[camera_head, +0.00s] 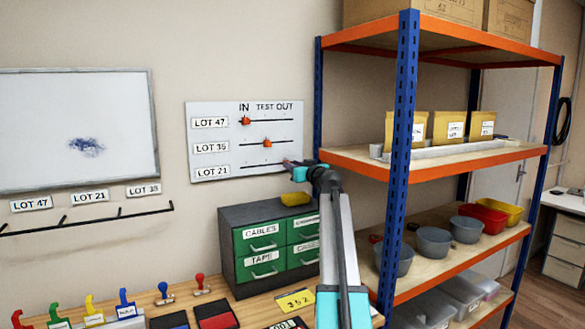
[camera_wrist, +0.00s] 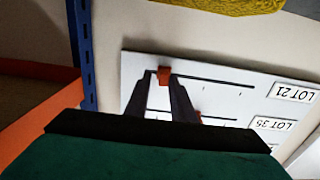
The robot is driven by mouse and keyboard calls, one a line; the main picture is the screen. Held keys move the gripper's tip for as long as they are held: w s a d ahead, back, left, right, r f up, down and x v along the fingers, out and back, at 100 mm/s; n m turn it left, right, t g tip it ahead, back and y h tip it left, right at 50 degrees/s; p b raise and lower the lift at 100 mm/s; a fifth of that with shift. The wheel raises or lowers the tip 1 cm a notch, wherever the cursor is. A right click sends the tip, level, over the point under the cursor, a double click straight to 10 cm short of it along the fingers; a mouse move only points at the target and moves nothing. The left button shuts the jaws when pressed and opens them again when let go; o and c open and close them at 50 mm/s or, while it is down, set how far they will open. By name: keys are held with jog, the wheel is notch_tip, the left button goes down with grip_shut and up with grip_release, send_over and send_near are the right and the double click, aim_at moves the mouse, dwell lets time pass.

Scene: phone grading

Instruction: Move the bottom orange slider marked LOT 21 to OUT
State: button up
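The white slider board (camera_head: 212,112) hangs on the wall, with IN, TEST and OUT along its top. The bottom row has the LOT 21 label (camera_head: 212,172); it also shows upside down in the wrist view (camera_wrist: 294,92). The orange LOT 21 slider (camera_wrist: 164,76) sits at the end of its slot away from the label, on the OUT side. In the head view my gripper hides it. My gripper (camera_head: 289,162) is at that end. In the wrist view its fingertips (camera_wrist: 162,76) straddle the slider, with a small gap at the left finger.
The LOT 47 slider (camera_head: 245,121) is at IN and the LOT 35 slider (camera_head: 267,143) near TEST. The shelf's blue post (camera_head: 318,100) stands close right of the board. A green drawer cabinet (camera_head: 238,219) with a yellow item (camera_head: 295,198) on top stands below.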

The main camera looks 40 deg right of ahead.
jog(key=shift+o, duration=1.1)
jog(key=shift+s+d+r, duration=0.1)
jog(key=shift+s+d, duration=0.05)
jog(key=shift+s, duration=0.05)
jog(key=b+v, duration=0.3)
jog(key=v, duration=1)
jog(key=shift+s+a+b, duration=0.2)
jog(key=shift+s+b, duration=0.1)
jog(key=shift+s, duration=0.1)
